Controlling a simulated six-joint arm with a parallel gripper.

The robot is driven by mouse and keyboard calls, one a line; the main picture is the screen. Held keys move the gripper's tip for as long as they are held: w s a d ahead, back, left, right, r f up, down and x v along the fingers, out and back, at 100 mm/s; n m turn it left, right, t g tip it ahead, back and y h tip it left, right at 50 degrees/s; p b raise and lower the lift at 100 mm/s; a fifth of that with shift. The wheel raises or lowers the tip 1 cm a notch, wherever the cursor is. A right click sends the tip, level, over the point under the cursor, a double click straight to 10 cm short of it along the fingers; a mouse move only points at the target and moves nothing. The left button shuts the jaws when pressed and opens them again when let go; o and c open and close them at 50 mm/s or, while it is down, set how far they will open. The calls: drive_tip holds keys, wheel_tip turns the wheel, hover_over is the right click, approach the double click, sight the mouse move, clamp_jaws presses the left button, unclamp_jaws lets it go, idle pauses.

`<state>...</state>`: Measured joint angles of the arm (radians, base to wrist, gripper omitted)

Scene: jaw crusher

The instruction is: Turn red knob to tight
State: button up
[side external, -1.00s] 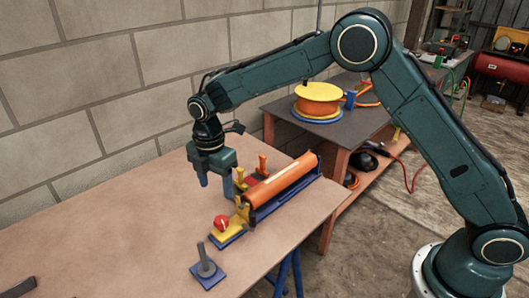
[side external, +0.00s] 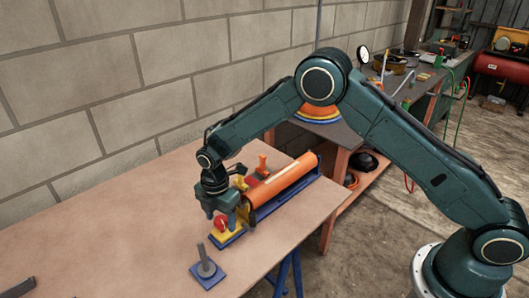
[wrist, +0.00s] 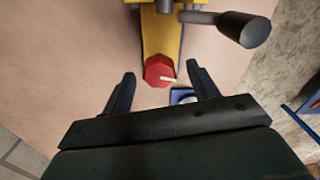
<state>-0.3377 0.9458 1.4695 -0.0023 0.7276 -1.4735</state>
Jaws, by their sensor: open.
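The red knob (side external: 221,223) sits on the yellow front end of the crusher's blue base. In the wrist view the red knob (wrist: 157,70) is faceted, and a pale pointer mark runs from its middle toward the right. My gripper (side external: 223,210) is over the knob end, pointing down. Its open fingers (wrist: 161,74) show on the left and right of the knob, with a gap on each side and nothing held. How high the fingertips are relative to the knob is hard to tell.
The orange roller (side external: 282,184) lies behind the knob along the blue base. A grey post on a blue square plate (side external: 208,276) stands in front. A dark grey cylinder (wrist: 243,28) juts out at upper right in the wrist view. The table's left side is mostly clear.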

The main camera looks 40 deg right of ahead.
drive_tip(key=shift+f, duration=0.1)
drive_tip(key=c, duration=1)
drive_tip(key=shift+m, duration=0.4)
drive_tip(key=m, duration=0.7)
drive_tip(key=shift+w, duration=0.1)
drive_tip(key=m, duration=0.3)
drive_tip(key=shift+d+m, duration=0.1)
drive_tip(key=shift+m, duration=2.2)
